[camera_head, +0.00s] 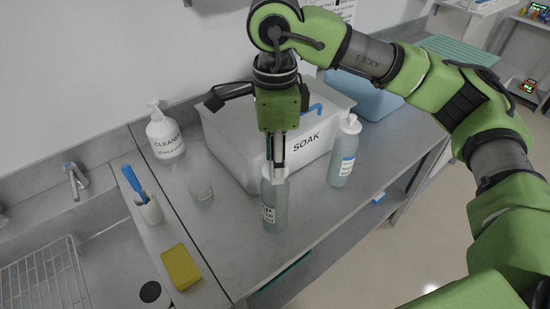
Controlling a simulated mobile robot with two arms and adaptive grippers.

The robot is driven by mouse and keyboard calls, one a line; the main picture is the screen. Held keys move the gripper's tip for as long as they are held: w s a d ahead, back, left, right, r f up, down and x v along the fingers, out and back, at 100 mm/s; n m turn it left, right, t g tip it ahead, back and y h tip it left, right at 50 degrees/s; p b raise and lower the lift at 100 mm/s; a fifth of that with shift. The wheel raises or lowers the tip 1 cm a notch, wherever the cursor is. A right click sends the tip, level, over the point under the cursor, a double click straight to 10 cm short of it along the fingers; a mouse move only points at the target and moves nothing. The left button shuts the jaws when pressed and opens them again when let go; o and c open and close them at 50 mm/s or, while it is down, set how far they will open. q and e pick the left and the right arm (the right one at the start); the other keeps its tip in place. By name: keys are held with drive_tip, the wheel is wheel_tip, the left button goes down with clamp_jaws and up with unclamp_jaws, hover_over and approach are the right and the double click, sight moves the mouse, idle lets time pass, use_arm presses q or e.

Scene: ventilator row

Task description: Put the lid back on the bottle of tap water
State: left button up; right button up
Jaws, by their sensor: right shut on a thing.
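A clear bottle with pale liquid and a white label (275,205) stands upright on the grey counter. Its label is too small to read fully. My right gripper (278,163) points straight down over the bottle's mouth, with its fingers close together on a small pale lid (271,172). The fingers hide most of the lid, and I cannot tell whether it touches the bottle's neck. My left gripper is not in view.
A grey bin marked SOAK (240,145) stands behind the bottle. A white-capped bottle (345,150) stands to the right, a clear beaker (201,190) to the left. A CLEAN pump bottle (164,132), a brush cup (149,208), a yellow sponge (181,267) and a sink are further left.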

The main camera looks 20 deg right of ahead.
drive_tip(key=o, duration=0.8)
drive_tip(key=o, duration=0.5)
drive_tip(key=shift+r, duration=0.1)
drive_tip(key=shift+r+p, duration=1.8)
drive_tip(key=shift+r, duration=1.65)
clamp_jaws()
